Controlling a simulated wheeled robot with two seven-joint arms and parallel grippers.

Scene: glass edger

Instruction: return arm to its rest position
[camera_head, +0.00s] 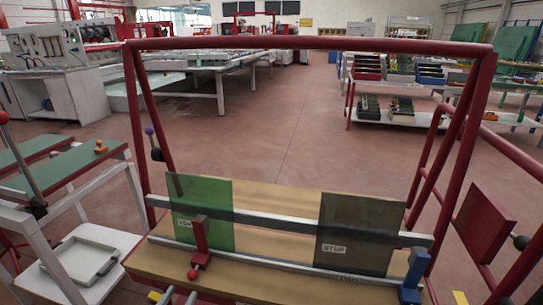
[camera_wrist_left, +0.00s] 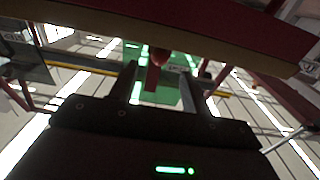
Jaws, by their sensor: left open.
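My left gripper (camera_head: 179,297) shows only as two small fingertips at the bottom edge of the head view, in front of the red clamp (camera_head: 200,241). In the left wrist view its two fingers (camera_wrist_left: 161,78) stand apart with a gap between them; it is open and holds nothing. Beyond the gap are a red knob and lever (camera_wrist_left: 157,60) and green glass (camera_wrist_left: 160,97). I cannot tell whether a finger touches anything. The rest of my left arm is out of the head view. My right gripper is not seen.
A red frame (camera_head: 310,44) surrounds a wooden board (camera_head: 270,195) with a green pane (camera_head: 204,208), a dark pane (camera_head: 357,230), metal rails and a blue stop (camera_head: 413,272). A white tray (camera_head: 80,258) is on the left. Open floor (camera_head: 290,130) lies beyond.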

